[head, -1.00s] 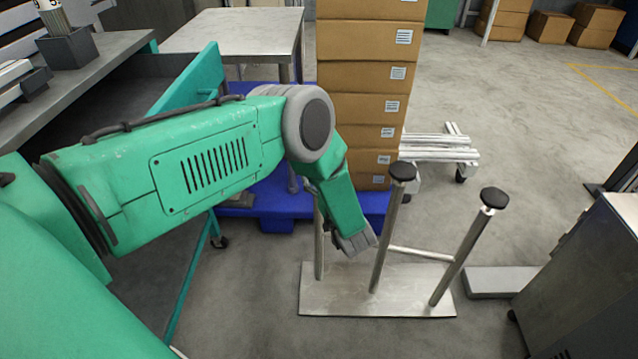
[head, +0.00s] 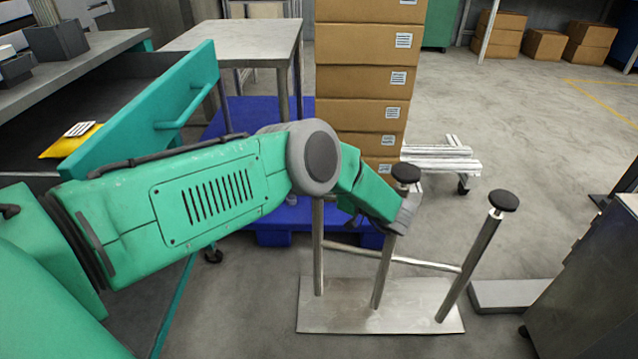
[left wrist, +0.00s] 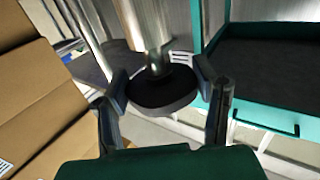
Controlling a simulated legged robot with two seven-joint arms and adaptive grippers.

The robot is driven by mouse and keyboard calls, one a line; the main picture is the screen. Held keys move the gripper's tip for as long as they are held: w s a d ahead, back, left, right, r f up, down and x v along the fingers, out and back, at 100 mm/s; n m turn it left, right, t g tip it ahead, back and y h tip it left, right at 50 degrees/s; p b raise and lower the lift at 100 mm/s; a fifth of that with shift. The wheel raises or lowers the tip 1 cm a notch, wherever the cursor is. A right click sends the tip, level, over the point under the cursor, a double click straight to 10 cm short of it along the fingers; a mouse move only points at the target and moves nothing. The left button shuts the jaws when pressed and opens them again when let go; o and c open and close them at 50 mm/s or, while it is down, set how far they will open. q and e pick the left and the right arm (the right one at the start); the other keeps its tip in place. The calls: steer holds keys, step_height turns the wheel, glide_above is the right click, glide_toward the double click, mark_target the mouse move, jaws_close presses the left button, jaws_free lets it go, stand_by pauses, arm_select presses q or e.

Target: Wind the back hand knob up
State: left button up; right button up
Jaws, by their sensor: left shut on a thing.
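A steel stand has a flat base plate (head: 340,312) and upright posts. The middle post (head: 382,272) carries a round black knob (head: 406,173), and the right post (head: 470,262) carries another black knob (head: 503,201). The top of the left post (head: 318,245) is hidden behind my arm. My right gripper is not in view.
A stack of cardboard boxes (head: 362,68) on a blue pallet (head: 275,236) stands behind the stand. An open green drawer (head: 160,105) holding a yellow packet (head: 70,140) is at left. A metal cabinet (head: 590,285) is at right.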

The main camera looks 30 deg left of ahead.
arm_select(q)
steer(key=shift+s+d+f, duration=0.1)
steer(key=shift+d+f, duration=0.05)
steer(key=shift+f, duration=0.15)
steer(key=o, duration=1.2)
steer(key=shift+r, duration=0.1)
steer(key=d, duration=1.2)
